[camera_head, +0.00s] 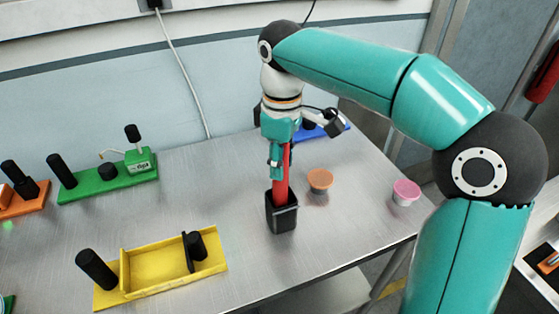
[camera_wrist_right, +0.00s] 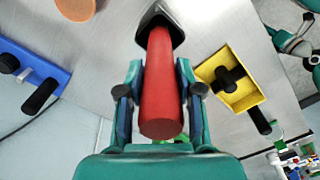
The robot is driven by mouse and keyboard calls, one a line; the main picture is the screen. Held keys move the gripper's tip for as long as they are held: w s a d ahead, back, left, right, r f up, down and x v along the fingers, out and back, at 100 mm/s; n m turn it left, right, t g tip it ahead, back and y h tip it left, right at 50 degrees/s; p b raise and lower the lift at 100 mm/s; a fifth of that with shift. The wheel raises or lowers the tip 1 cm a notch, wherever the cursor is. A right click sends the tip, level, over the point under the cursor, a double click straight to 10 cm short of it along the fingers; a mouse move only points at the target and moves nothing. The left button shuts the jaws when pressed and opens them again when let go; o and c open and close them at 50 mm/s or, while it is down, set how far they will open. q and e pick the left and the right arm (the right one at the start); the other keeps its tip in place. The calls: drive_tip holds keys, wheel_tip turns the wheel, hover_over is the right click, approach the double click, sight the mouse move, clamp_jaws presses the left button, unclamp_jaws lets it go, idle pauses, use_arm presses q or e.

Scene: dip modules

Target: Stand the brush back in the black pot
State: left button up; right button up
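The red brush (camera_head: 281,185) stands nearly upright with its lower end inside the black pot (camera_head: 283,213) on the metal table. In the wrist view, the brush (camera_wrist_right: 161,90) runs into the mouth of the black pot (camera_wrist_right: 160,25); its lower end is hidden inside. My right gripper (camera_head: 276,163) is above the pot, with its fingers around the brush's upper part. In the wrist view, the fingers of my right gripper (camera_wrist_right: 160,75) sit close on both sides of the brush and look shut on it. My left gripper is not in view.
An orange-topped tub (camera_head: 320,180) stands just right of the pot, and a pink-topped tub (camera_head: 405,192) farther right near the table edge. A yellow module (camera_head: 160,268), a green module (camera_head: 105,183) and a blue module (camera_head: 323,131) surround the area. Bare table lies left of the pot.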

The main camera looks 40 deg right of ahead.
drive_tip(key=o, duration=0.4)
drive_tip(key=shift+r, duration=0.1)
wheel_tip(320, 180, up, 10)
drive_tip(key=shift+w+r, duration=0.15)
drive_tip(key=shift+r, duration=0.7)
